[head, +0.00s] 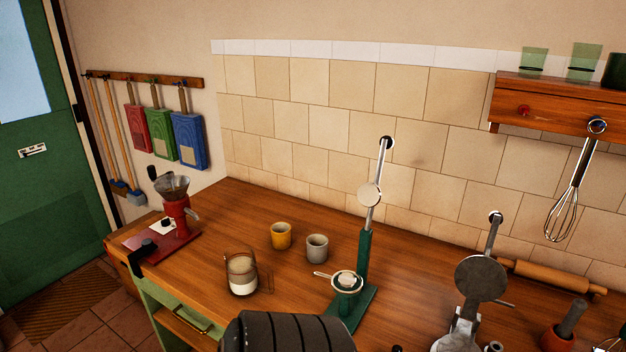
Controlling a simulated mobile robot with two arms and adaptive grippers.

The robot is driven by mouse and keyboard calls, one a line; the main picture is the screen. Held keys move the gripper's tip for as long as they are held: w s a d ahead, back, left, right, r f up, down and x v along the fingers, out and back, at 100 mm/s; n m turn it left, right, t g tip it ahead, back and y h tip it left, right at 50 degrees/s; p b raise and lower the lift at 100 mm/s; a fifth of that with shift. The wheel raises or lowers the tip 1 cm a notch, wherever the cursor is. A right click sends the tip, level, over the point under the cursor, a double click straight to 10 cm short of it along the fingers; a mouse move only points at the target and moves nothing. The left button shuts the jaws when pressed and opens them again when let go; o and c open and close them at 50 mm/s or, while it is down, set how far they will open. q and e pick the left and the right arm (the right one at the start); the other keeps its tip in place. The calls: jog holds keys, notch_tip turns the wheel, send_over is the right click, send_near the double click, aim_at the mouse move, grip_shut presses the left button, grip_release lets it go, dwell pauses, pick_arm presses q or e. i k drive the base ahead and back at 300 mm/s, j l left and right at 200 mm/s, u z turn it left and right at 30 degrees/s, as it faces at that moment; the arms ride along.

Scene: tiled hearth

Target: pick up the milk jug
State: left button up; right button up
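The milk jug (242,280) is a clear glass jug with white milk in its lower part. It stands upright on the wooden counter left of centre, with a glass handle on its right side. Nothing is touching it. A dark ribbed rounded part, which looks like one of my arm links, shows at the bottom edge just below and right of the jug. I see no fingertips of either gripper.
A yellow cup (281,236) and a grey cup (317,248) stand behind the jug. A green lever press (364,262) with a strainer is to its right. A red grinder (177,220) is at the left. A grey press (481,278) stands further right.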

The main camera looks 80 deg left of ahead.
aim_at(241, 267)
jog(key=u, duration=3)
